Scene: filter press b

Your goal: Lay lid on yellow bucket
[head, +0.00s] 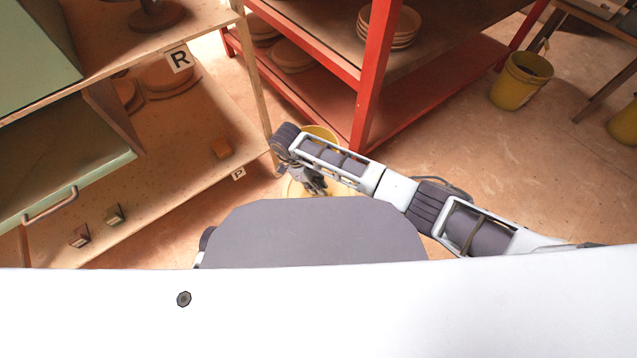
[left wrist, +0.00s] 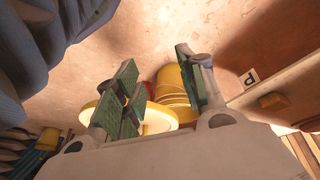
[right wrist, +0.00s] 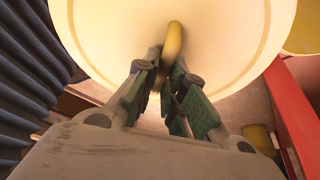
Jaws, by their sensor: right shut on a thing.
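The lid (right wrist: 215,55) is a cream disc with a yellow handle (right wrist: 174,42). My right gripper (right wrist: 168,78) is shut on that handle. In the head view the lid (head: 292,188) shows partly below the right gripper (head: 316,184). The yellow bucket (head: 320,131) stands on the floor by the red shelf, partly hidden by my right arm. In the left wrist view the bucket (left wrist: 173,88) and the lid (left wrist: 157,118) overlap; I cannot tell whether they touch. My left gripper (left wrist: 160,85) has its fingers apart, with nothing held; it is not visible in the head view.
A red shelf (head: 368,90) with plates stands behind the bucket. A wooden shelf (head: 180,160) with a green cabinet is at the left. Another yellow bucket (head: 521,80) stands at the right back. Open floor (head: 470,150) lies right of the red shelf.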

